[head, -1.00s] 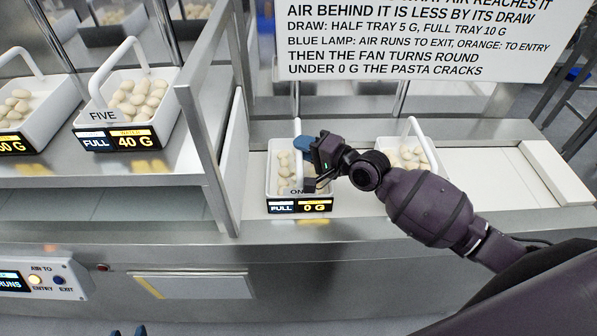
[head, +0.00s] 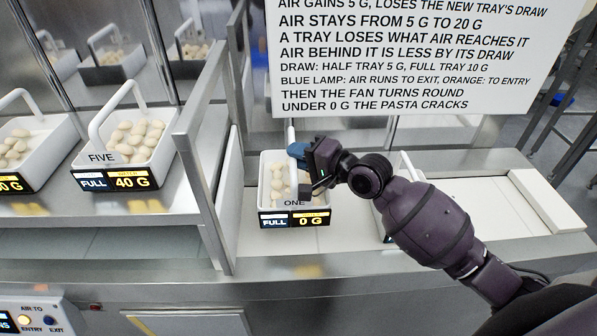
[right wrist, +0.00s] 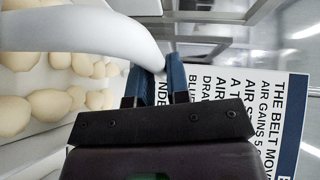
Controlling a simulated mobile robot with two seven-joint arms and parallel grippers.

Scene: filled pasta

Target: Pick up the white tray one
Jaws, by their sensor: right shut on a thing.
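The white tray one (head: 266,190) holds several pale pasta pieces; its front reads ONE, FULL and 0 G. It hangs roughly level, a little above the belt (head: 245,240). My right gripper (head: 300,152) has its blue fingers shut on the tray's upright handle. In the right wrist view the white handle (right wrist: 95,22) runs to the blue fingertips (right wrist: 155,85), with pasta to the left. The exact grip is partly hidden by the fingers. My left gripper is not in view.
Another tray (head: 406,168) stands right of tray one, mostly hidden behind my right arm. A metal-framed panel (head: 207,140) stands close on the left. Tray five (head: 160,155), marked 40 G, stands on the left shelf. The sign (head: 420,60) hangs behind. The belt is bare at right.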

